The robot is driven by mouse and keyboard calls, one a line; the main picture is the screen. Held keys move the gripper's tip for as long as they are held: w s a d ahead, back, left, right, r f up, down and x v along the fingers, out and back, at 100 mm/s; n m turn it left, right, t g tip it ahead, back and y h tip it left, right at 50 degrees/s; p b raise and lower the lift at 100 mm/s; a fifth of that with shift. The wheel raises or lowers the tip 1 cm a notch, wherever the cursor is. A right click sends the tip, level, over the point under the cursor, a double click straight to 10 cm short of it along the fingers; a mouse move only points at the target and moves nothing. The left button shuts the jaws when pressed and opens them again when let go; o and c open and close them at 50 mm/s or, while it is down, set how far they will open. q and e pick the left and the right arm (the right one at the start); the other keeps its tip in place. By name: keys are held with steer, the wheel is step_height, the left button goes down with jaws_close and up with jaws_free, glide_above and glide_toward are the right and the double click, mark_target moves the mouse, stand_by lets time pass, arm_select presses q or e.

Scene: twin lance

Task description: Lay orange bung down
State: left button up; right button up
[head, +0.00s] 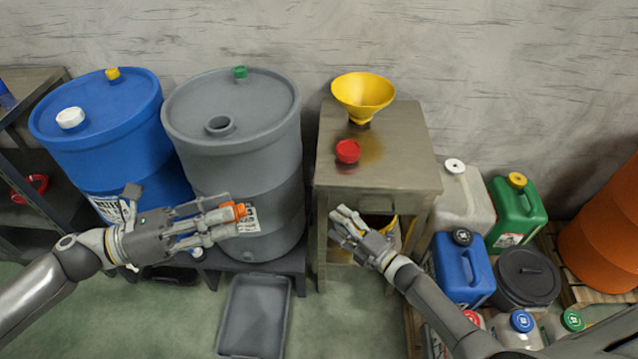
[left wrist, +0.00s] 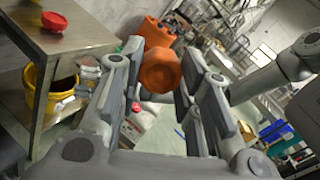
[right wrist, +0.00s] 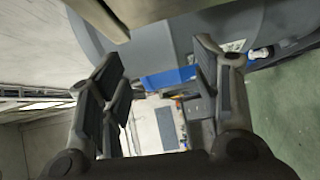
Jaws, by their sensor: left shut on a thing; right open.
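My left gripper (head: 222,220) is shut on the orange bung (head: 239,211) and holds it in the air in front of the grey drum (head: 272,165). In the left wrist view the orange bung (left wrist: 160,70) sits between the fingers. The grey drum's near bung hole (head: 220,125) is open. My right gripper (head: 350,224) is open and empty, in front of the small metal table (head: 405,140). In the right wrist view its fingers (right wrist: 160,95) stand apart with nothing between them.
The metal table bears a yellow funnel (head: 363,95) and a red cap (head: 348,151); its front top is bare. A blue drum (head: 110,135) stands left of the grey drum. A grey tray (head: 255,315) lies on the floor. Several canisters and a black bucket (head: 527,275) stand at right.

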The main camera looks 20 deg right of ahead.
steer(key=a+r+n+g+y, duration=0.3)
steer(key=r+n+y, duration=0.2)
steer(key=r+n, duration=0.45)
steer(key=a+r+n+g+y, duration=0.3)
steer(key=r+n+y, duration=0.2)
steer(key=r+n, duration=0.4)
steer(key=s+a+r+n+g, duration=0.3)
steer(key=s+r+n+g, duration=0.7)
steer(key=n, duration=0.7)
steer(key=a+g, duration=0.1)
steer(key=a, duration=1)
steer(key=shift+a+f, duration=0.15)
steer(key=shift+a, duration=0.15)
